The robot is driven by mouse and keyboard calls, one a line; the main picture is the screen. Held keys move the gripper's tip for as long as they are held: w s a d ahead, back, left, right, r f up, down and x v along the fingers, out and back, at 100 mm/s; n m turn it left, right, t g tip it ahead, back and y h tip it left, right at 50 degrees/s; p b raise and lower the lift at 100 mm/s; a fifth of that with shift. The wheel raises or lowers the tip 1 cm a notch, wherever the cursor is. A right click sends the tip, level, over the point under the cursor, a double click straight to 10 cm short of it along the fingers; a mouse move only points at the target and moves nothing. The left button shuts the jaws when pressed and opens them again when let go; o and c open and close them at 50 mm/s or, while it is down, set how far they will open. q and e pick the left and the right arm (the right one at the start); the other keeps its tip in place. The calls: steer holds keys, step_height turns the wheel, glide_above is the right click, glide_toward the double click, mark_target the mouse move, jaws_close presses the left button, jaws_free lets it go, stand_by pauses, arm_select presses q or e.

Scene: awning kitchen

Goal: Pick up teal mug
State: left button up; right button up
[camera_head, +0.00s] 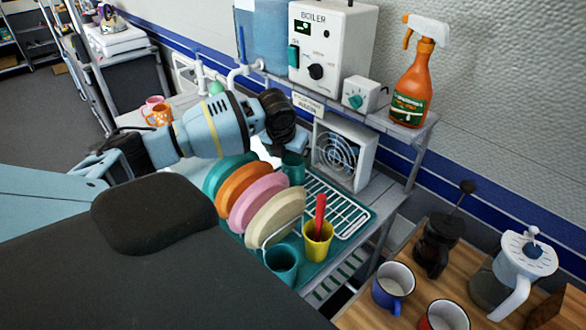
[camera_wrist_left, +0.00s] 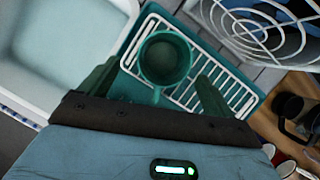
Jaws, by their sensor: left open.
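A teal mug (camera_head: 293,168) stands on the drying rack at the back of the plates, below my left wrist in the head view. In the left wrist view the teal mug (camera_wrist_left: 165,58) is seen from above, its handle pointing toward my gripper. My left gripper (camera_wrist_left: 158,82) is open, with one finger on each side of the mug's handle end and a gap on both sides. Its fingertips are hard to make out in the head view. A second teal cup (camera_head: 281,263) stands at the rack's front. My right gripper is not in view.
Coloured plates (camera_head: 256,200) stand upright beside the mug. A yellow cup (camera_head: 318,240) with a red utensil is in front. A fan heater (camera_head: 340,152) stands close behind the rack. The sink (camera_wrist_left: 65,40) lies left in the wrist view.

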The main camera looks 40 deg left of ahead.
mark_target(294, 164)
arm_select(q)
steer(key=shift+w+x, duration=0.1)
steer(key=shift+x, duration=1.4)
steer(key=shift+w+x, duration=0.15)
steer(key=shift+x, duration=1.3)
steer(key=shift+d+r, duration=0.1)
steer(key=shift+d, duration=0.05)
steer(key=shift+c, duration=0.4)
steer(key=c, duration=1.1)
steer(key=shift+o, duration=0.2)
steer(key=shift+r, duration=0.1)
step_height(294, 164, up, 10)
